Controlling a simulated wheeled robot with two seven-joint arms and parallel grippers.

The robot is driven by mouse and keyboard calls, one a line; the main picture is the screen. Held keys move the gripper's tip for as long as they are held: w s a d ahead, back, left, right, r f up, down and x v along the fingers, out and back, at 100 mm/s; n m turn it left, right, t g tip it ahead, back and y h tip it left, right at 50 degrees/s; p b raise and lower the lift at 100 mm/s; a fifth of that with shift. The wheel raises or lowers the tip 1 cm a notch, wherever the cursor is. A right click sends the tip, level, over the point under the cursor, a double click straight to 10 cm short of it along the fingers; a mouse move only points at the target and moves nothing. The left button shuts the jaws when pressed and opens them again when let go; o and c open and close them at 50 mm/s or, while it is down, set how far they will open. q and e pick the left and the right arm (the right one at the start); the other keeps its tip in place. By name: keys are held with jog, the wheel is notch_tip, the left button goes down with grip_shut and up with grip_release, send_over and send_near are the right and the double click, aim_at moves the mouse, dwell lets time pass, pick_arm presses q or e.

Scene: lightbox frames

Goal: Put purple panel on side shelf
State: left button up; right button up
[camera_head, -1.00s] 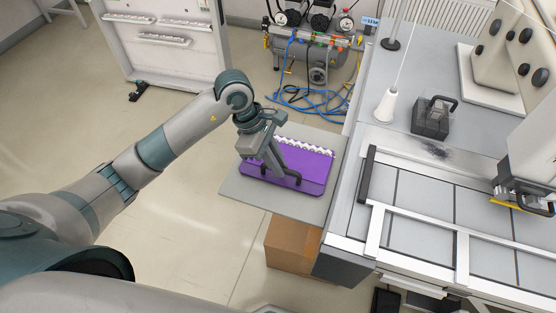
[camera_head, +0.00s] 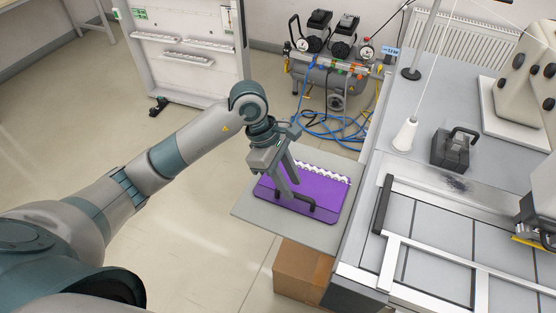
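The purple panel (camera_head: 325,199) lies flat on the grey side shelf (camera_head: 252,214), beside the worktable. It has a white zigzag edge along its far side and a black handle (camera_head: 306,206) near its front edge. My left gripper (camera_head: 291,194) points down over the panel at the left part of the handle. Its two fingers look apart, one on each side of the handle, and they hide part of it. Whether a finger touches the handle I cannot tell. My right gripper is not in view.
A cardboard box (camera_head: 300,272) stands on the floor under the shelf. The worktable (camera_head: 403,168) to the right carries a dark block with a handle (camera_head: 455,148), a white cone (camera_head: 405,135) and a rail frame (camera_head: 427,246). A compressor (camera_head: 335,75) with blue hoses stands behind.

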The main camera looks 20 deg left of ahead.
pick_arm(q)
jog(key=b+v, duration=0.3)
jog(key=v, duration=0.6)
jog(key=shift+r, duration=0.2)
